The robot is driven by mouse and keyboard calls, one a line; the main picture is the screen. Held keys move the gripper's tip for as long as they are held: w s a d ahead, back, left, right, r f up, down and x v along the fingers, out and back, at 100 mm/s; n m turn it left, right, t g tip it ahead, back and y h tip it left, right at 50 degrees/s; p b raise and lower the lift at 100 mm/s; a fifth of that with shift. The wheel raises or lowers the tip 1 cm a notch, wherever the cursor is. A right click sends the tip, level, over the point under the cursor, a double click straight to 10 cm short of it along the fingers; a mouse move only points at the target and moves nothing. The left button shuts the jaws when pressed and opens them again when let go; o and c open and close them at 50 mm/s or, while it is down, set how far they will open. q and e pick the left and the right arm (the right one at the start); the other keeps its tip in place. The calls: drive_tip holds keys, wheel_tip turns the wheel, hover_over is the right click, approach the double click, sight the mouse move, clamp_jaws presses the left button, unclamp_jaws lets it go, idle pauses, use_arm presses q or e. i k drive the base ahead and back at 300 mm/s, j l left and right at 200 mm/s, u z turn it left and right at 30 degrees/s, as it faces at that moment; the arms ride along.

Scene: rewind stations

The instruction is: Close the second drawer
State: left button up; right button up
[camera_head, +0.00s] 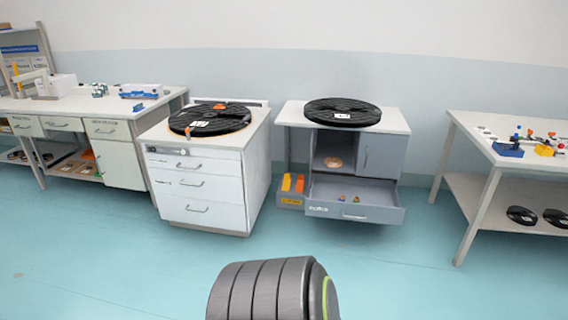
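A grey cabinet (392,160) stands at centre right. Which drawer counts as the second is not marked clearly enough to read. Neither of my grippers is in view.
Black reels lie on the white cabinet (209,118) and grey cabinet (342,111). An orange-and-grey bin (290,201) stands beside the open drawer. A workbench (82,104) is at left, a table (490,153) at right.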

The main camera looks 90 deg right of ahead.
sight(379, 201)
drive_tip(key=z, duration=3.35)
drive_tip(key=i+j+z, duration=0.25)
drive_tip(key=i, duration=0.4)
drive_tip(key=i+j+z, duration=0.2)
drive_tip(key=i+j, duration=0.25)
drive_tip(key=i, duration=0.15)
drive_tip(key=i+j+z, duration=0.25)
drive_tip(key=i+j, duration=0.2)
drive_tip(key=i, duration=0.1)
